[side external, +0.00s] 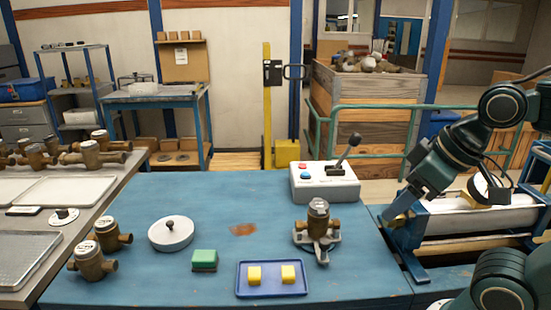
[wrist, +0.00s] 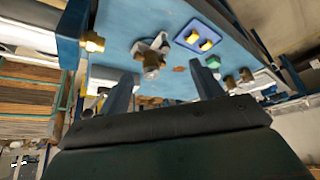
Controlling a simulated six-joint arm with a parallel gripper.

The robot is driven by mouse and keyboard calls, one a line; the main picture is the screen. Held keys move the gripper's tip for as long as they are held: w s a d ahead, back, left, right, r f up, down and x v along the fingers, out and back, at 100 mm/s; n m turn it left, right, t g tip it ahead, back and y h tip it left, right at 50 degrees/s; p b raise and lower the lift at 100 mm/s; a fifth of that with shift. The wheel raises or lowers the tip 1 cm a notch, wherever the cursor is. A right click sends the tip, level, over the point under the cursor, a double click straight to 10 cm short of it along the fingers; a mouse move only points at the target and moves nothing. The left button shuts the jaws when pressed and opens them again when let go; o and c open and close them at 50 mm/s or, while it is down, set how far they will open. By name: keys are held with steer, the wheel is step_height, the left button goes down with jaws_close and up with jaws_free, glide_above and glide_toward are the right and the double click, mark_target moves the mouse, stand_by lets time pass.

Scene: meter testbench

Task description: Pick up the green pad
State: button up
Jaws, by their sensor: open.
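In the side external view, my gripper (side external: 394,216) is at the right edge of the bench, far from the pad and partly hard to make out against the blue clamp frame.
The blue tray (side external: 242,290) holds two yellow blocks. Bare bench surrounds the pad.

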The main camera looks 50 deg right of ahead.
steer(key=w+a+r+n+g, duration=0.1)
steer(key=w+a+r+n, duration=0.2)
steer(key=w, duration=0.6)
steer(key=n+g, duration=0.5)
steer(key=n, duration=0.1)
glide_above(203, 255)
step_height(203, 255, down, 10)
steer(key=shift+f, duration=0.15)
steer(key=shift+f, duration=4.3)
steer(key=shift+f, duration=0.1)
